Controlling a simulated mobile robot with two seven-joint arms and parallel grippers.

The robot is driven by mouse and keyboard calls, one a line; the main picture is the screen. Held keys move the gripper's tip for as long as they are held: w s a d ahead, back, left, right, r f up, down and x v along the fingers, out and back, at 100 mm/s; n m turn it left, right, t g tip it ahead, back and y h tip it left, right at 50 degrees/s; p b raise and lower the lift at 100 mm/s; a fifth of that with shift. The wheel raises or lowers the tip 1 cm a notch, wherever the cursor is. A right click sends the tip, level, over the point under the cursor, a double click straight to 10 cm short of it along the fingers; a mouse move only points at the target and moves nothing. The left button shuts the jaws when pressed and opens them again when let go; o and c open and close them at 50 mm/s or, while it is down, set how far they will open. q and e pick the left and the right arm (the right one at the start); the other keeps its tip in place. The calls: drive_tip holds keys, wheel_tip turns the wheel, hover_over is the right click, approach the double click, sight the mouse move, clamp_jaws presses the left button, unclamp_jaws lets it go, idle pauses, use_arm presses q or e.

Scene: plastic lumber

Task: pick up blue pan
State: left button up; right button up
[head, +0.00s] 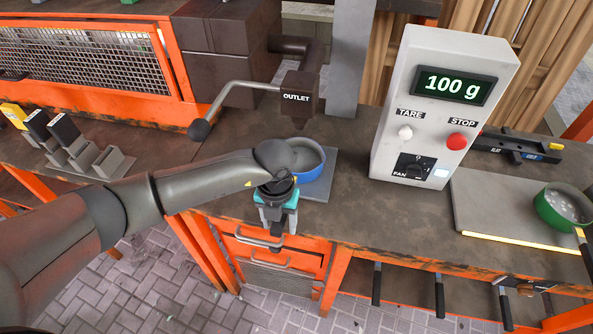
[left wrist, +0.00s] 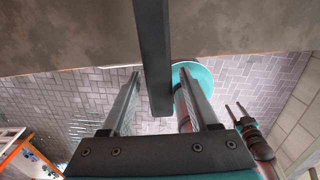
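The blue pan (head: 313,172) sits on a grey plate near the bench's front edge; my left wrist covers part of it. My left gripper (head: 277,228) is just in front of the bench edge. In the left wrist view, a dark bar (left wrist: 154,60), which looks like the pan's handle, runs between the left gripper's two fingers (left wrist: 160,95). Gaps show on both sides, so the gripper is open around the bar, not shut on it. My right gripper (left wrist: 234,108) shows small in the left wrist view, its two fingers apart and empty.
The outlet (head: 298,97) with its crank stands behind the pan. A scale display box (head: 440,105) stands to the right. A green pan (head: 563,208) with pale contents is at far right. Dark holders (head: 85,155) stand at left. Orange drawers (head: 270,262) lie below the bench edge.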

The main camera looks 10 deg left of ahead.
use_arm(q)
clamp_jaws()
drive_tip(key=shift+w+r, duration=0.1)
idle(1.1)
